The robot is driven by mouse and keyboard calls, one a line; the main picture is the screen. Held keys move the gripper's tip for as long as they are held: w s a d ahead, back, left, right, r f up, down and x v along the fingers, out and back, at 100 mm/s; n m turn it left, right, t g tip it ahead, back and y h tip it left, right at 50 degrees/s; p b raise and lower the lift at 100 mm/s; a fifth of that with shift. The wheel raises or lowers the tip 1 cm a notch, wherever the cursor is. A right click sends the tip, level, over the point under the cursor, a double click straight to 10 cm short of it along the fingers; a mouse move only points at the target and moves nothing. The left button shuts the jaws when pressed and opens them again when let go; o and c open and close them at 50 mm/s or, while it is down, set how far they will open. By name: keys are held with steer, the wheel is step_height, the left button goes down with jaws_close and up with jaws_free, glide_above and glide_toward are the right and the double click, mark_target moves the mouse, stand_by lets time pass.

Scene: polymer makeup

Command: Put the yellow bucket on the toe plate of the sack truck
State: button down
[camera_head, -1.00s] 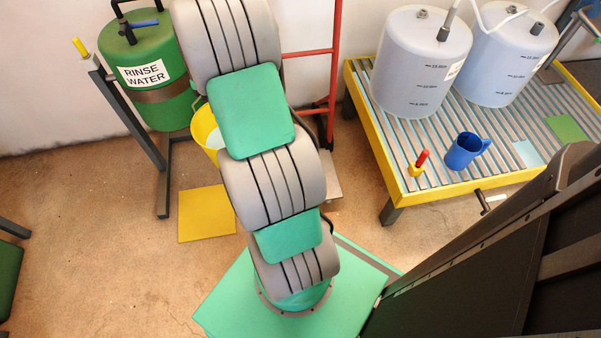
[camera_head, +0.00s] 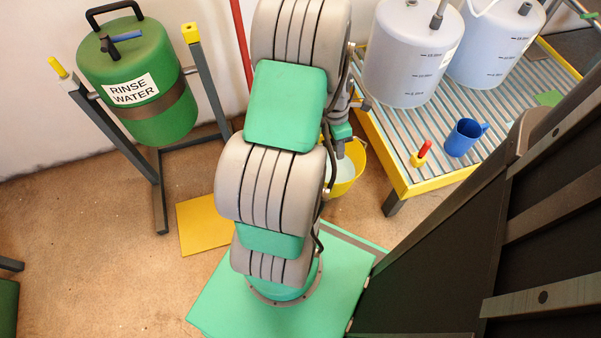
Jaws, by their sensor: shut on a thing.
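The yellow bucket (camera_head: 348,187) shows just right of my arm, with something pale inside it. My arm hides its left part. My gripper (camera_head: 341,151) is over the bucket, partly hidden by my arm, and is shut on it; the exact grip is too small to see. Of the sack truck (camera_head: 241,42), only a red rail shows, left of my arm by the wall. Its toe plate is hidden behind my arm and the bucket, so I cannot tell whether the bucket touches it.
A green rinse water drum (camera_head: 150,100) hangs in a grey stand at the left. A yellow mat (camera_head: 203,228) lies on the floor. At the right, a yellow-edged slatted table (camera_head: 432,185) holds two pale tanks (camera_head: 408,60) and a blue mug (camera_head: 465,138), close to the bucket.

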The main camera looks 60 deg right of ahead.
steer(key=w+d+f+b, duration=0.6)
steer(key=w+f+b, duration=0.4)
steer(key=f, duration=0.3)
steer(key=shift+d+f, duration=0.2)
steer(key=shift+f, duration=0.05)
steer(key=c, duration=1.3)
jaws_free()
steer(key=shift+a+f, duration=0.1)
